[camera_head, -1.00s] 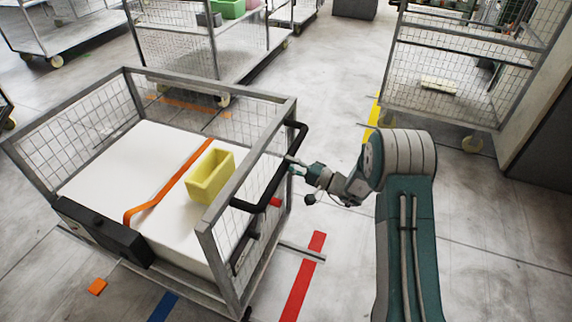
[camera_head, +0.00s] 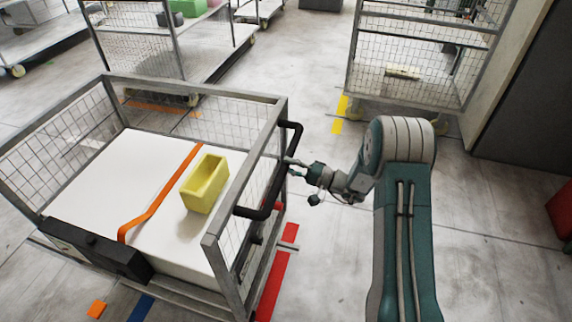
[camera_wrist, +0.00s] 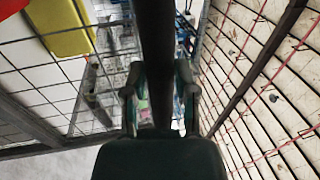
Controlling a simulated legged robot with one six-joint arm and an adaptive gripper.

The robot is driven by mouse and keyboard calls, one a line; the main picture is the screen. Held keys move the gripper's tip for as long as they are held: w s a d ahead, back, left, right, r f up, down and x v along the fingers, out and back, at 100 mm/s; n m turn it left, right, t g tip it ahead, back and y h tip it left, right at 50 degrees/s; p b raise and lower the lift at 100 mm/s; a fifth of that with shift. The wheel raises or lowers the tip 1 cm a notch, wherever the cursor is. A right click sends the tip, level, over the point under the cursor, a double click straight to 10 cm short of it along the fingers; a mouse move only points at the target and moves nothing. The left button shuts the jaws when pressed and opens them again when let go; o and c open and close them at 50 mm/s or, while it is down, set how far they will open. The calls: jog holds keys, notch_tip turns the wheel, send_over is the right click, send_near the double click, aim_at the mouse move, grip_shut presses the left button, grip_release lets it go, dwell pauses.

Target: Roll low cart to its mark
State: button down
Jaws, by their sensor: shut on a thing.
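The low cart (camera_head: 211,247) has grey metal rails and mesh sides, and stands at the left and centre of the head view. It bears a white block (camera_head: 95,195) with an orange strap (camera_head: 160,205) and a yellow bin (camera_head: 205,184). My gripper (camera_head: 291,168) is at the black handle (camera_head: 283,185) on the cart's right side. In the wrist view my gripper (camera_wrist: 158,80) has one finger on each side of the dark handle bar (camera_wrist: 155,30) and is shut on it. A red floor stripe (camera_head: 273,285) lies beside the cart's right side, partly hidden by it.
Blue (camera_head: 140,308) and orange (camera_head: 96,308) floor marks lie by the cart's near edge. A yellow floor mark (camera_head: 339,115) lies before a tall mesh cart (camera_head: 405,85). Another mesh cart (camera_head: 150,55) stands behind. A red object (camera_head: 561,212) is at the right edge.

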jog(key=shift+s+d, duration=0.15)
jog(key=shift+c, duration=2)
grip_release()
jog(key=shift+a, duration=0.4)
jog(key=v, duration=1.2)
